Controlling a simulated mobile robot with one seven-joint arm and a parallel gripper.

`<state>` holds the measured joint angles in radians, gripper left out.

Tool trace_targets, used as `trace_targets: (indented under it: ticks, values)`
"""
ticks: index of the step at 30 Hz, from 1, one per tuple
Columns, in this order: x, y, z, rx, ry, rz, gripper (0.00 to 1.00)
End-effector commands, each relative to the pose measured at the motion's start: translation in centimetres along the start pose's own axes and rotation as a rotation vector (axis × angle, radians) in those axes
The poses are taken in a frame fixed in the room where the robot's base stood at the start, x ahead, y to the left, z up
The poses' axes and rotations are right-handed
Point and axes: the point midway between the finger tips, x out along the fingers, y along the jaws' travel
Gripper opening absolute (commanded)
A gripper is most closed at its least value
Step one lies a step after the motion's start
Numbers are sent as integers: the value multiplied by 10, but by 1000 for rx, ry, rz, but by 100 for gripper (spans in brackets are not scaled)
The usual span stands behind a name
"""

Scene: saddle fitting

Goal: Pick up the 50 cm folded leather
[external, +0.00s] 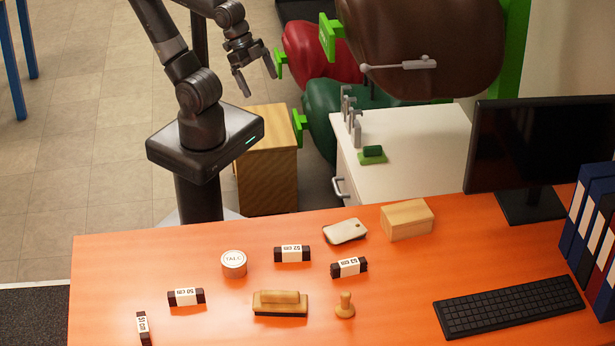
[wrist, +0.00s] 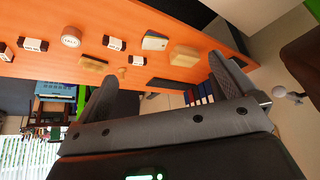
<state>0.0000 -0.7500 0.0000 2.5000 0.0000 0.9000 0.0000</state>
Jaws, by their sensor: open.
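The 50 cm folded leather (external: 186,297) is a small dark brown roll with a white label band, lying on the orange desk (external: 110,265) near its left front. In the wrist view a labelled roll that looks like the same leather (wrist: 33,44) lies at the upper left. My gripper (external: 256,82) is open and empty, raised in the air behind the desk, well away from the leather. In the wrist view its two fingers (wrist: 165,75) stand apart with nothing between them.
Similar labelled rolls lie nearby: one (external: 143,328) at the front left, one (external: 292,254) in the middle and one (external: 349,267) to its right. A talc tin (external: 233,264), a wooden brush (external: 280,303), a stamp (external: 345,306) and a keyboard (external: 508,306) also rest there.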

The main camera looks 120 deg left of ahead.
Motion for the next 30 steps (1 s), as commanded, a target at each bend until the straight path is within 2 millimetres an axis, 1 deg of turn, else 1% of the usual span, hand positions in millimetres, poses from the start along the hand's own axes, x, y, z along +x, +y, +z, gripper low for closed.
trace_targets:
  ticks: [12, 14, 17, 20, 23, 27, 29, 30]
  values:
    - [0, 0, -1, 2, -1, 0, 100]
    - [1, 2, -4, 8, -5, 0, 100]
    - [4, 10, -16, 34, -24, 0, 100]
    - [10, 25, -36, 78, -54, 1, 100]
    - [19, 46, -59, 132, -86, 4, 100]
    - [36, 81, -86, 206, -129, 10, 100]
    - [44, 98, -97, 237, -146, 14, 100]
    - [50, 110, -103, 259, -158, 18, 100]
